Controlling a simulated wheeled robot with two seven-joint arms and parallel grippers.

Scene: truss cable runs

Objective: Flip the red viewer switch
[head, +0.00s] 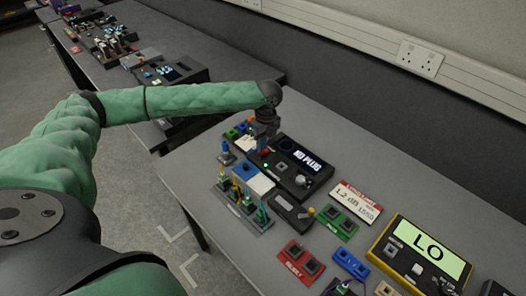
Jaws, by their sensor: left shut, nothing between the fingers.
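The viewer is a black box (318,182) with a screen reading "NO PLUG", near the middle of the table in the head view. A small red spot (265,152), which looks like the red switch, shows at the viewer's left end. My left gripper (262,144) is shut and empty, pointing down right at that red spot. It hides part of the switch, so I cannot tell whether it touches it or which way the switch is set. My right gripper is not in view.
A rack of upright coloured connectors (240,205) stands just in front of the viewer. A white-and-red card (357,200), green (337,222) and red (300,262) blocks and a yellow "LO" meter (418,255) lie to the right. A wall with sockets (419,58) is behind.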

